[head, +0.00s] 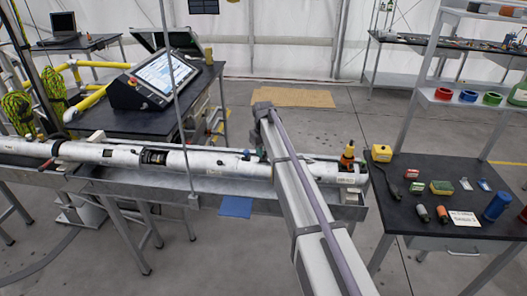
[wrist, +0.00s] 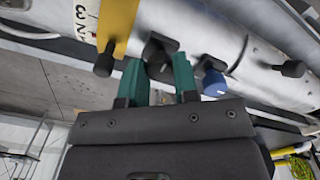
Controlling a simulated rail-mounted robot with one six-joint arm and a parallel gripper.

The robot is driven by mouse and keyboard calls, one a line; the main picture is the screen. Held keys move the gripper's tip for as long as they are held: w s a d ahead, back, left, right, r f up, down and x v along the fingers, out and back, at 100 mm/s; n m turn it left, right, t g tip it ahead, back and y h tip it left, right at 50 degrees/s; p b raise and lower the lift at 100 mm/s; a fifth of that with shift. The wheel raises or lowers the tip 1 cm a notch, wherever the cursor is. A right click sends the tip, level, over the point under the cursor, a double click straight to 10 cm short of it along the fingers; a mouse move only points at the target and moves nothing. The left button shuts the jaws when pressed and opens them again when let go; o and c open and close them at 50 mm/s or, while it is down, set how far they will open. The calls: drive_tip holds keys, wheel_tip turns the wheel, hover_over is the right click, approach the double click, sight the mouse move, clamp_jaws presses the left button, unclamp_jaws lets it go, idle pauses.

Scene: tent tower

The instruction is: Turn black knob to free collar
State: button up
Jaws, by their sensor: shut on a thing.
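In the wrist view a black knob (wrist: 158,48) stands out from the white tube (wrist: 195,22). My gripper (wrist: 160,72) has its two teal fingers on either side of this knob and is shut on it. The fingers partly cover the knob, so its exact turn angle is hard to tell. In the head view the long white tube (head: 205,161) lies along a metal trough. I cannot tell which part of the tube is the collar.
Beside the gripped knob are a blue knob (wrist: 214,82), a black knob (wrist: 104,62) by a yellow band (wrist: 118,25), and another black knob (wrist: 293,69). A control console (head: 155,82) stands behind the tube. A dark table (head: 440,175) with small items is at right.

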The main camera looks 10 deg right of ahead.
sight(264, 152)
drive_tip(key=o, duration=0.9)
drive_tip(key=shift+o, duration=0.2)
wheel_tip(264, 152, up, 11)
drive_tip(key=p, duration=1)
drive_tip(key=shift+p, duration=0.4)
drive_tip(key=shift+f, duration=0.1)
